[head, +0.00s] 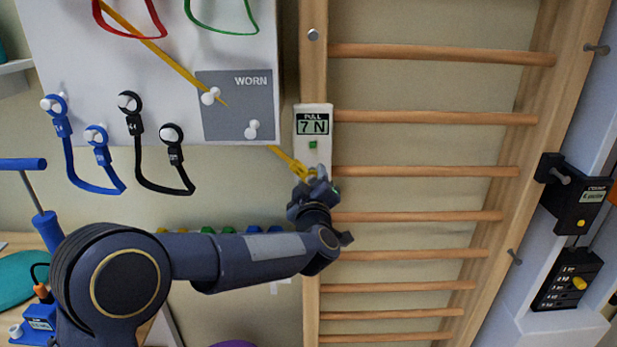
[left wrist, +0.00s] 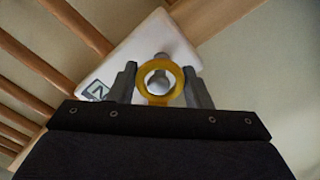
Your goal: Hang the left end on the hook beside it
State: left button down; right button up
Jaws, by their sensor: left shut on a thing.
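My left gripper (head: 318,180) is at the lower end of a white gauge (head: 313,121) reading "PULL 7 N", mounted on the post of the wall bars. In the left wrist view, my left gripper (left wrist: 160,88) is shut on a yellow ring (left wrist: 160,83), the end of a yellow band (head: 285,158). My right gripper is not in view.
The white board (head: 150,60) carries a grey "WORN" panel (head: 237,118), white pegs, and red, green, blue and black looped bands. Wooden wall bars (head: 430,117) fill the middle right. Black devices (head: 572,195) hang at the far right.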

pick_arm(q)
jog(key=shift+s+d+b, duration=0.1)
jog(key=shift+s+b, duration=0.4)
jog(key=shift+s, duration=1.2)
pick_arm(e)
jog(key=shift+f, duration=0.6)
pick_arm(q)
jog(key=s+b, duration=0.2)
jog(key=s, duration=0.7)
jog(key=shift+s, duration=0.35)
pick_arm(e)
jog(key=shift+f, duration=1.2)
